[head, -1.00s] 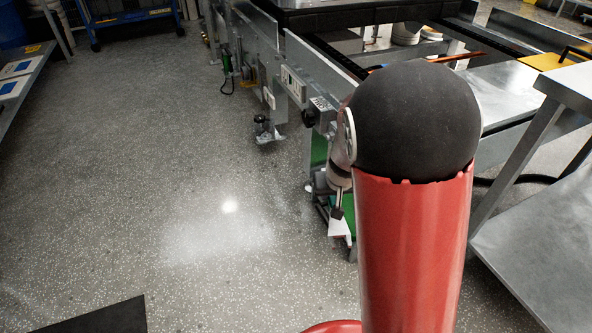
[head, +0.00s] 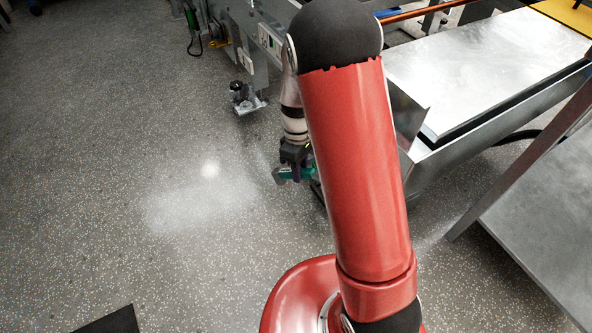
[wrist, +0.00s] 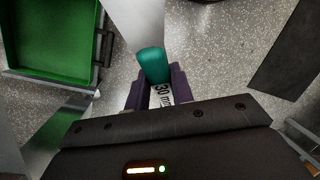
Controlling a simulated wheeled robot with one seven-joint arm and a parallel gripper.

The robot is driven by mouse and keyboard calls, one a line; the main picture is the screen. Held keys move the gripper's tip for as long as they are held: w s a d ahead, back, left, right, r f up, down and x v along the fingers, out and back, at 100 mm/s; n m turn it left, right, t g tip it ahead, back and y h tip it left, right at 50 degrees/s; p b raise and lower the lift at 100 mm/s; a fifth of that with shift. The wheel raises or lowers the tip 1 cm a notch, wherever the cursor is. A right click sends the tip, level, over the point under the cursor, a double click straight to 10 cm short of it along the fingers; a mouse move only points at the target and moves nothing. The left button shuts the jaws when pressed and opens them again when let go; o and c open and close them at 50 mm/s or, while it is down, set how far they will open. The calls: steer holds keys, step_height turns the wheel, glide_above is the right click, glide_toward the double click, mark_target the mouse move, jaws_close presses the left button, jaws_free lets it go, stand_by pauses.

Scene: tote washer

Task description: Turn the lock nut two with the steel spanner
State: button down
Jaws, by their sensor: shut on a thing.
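My gripper (head: 291,160) hangs low above the floor beside the machine frame, partly behind my red arm. In the wrist view my gripper (wrist: 157,86) has its purple fingers shut on a tool with a teal end (wrist: 153,65) and a white "30 mm" label, which I take as the spanner. Its teal part (head: 293,174) also shows in the head view. Its steel jaw cannot be made out clearly. A machine foot (head: 243,98) with a dark fitting stands on the floor, left of and beyond my gripper. I cannot make out lock nut two.
A metal table (head: 540,190) stands close on the right, with a steel tray surface (head: 480,70) behind it. A green tray (wrist: 50,40) shows at upper left in the wrist view. A dark mat (head: 112,320) lies at lower left. The floor at left is clear.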

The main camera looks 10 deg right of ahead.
mark_target(288, 169)
steer(key=w+f+n+t+h+b, duration=0.2)
steer(key=f+n+t+h, duration=0.3)
steer(key=n+h, duration=0.8)
steer(key=shift+w+a+n+h+b, duration=0.15)
steer(key=shift+w+n+h+b, duration=0.25)
steer(key=shift+w, duration=0.5)
steer(key=shift+r, duration=0.2)
steer(key=shift+w+d+p, duration=0.15)
steer(key=shift+w+d, duration=0.1)
steer(key=shift+d, duration=0.6)
steer(key=shift+w+d+p, duration=0.15)
steer(key=shift+w+d, duration=0.1)
steer(key=shift+d, duration=0.65)
steer(key=shift+w+d, duration=0.2)
steer(key=shift+d, duration=0.35)
